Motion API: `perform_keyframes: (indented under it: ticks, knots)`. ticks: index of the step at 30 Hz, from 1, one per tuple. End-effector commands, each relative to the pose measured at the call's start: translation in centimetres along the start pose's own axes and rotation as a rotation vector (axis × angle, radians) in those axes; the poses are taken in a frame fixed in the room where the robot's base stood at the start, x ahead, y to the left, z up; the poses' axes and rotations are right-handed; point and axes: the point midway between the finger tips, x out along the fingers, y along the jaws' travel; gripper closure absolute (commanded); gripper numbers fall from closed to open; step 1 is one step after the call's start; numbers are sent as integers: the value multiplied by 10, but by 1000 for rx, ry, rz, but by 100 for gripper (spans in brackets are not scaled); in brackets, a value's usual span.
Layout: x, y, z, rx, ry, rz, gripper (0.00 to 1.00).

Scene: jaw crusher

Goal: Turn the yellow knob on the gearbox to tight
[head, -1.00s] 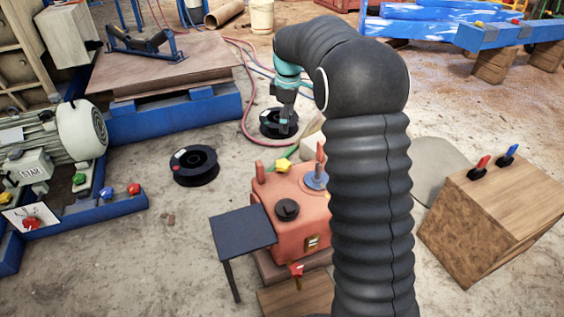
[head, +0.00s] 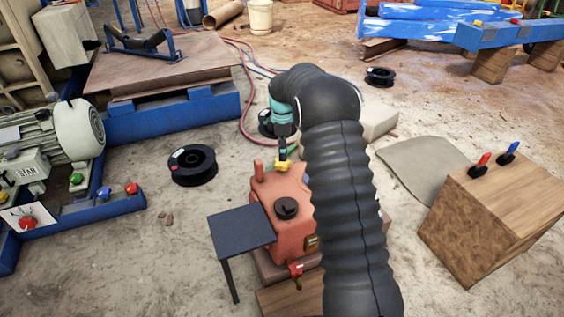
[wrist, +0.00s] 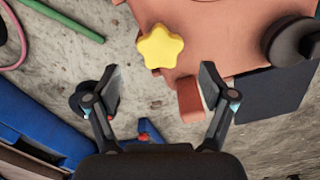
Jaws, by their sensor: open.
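The yellow knob (head: 282,165) is star-shaped and sits at the far edge of the orange-red gearbox (head: 283,200). In the wrist view the yellow knob (wrist: 161,47) lies ahead of the fingertips, roughly centred between them, with the gearbox (wrist: 225,35) beyond and to its right. My gripper (wrist: 162,80) is open with its fingers spread wide and nothing between them at the tips. In the head view my gripper (head: 283,150) points down just above the knob. Whether it touches the knob cannot be told there. Any tight marking is not readable.
A black knob (head: 286,208) and an upright red stub (head: 258,170) are on the gearbox; the stub (wrist: 190,98) shows near the right finger. A small dark table (head: 241,228) stands left of the gearbox. A black spool (head: 193,165) lies on the floor.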

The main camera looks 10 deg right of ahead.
Motion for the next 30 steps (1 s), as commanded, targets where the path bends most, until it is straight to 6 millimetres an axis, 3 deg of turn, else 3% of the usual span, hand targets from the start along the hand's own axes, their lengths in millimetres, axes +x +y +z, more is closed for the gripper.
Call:
perform_keyframes:
  ticks: [3, 9, 22, 30]
  knots:
    - [23, -1, 0, 0, 0, -3, 18]
    - [46, 0, 0, 0, 0, -2, 18]
    - [54, 0, 0, 1, 0, 0, 18]
    - [54, 0, 0, 1, 0, 0, 78]
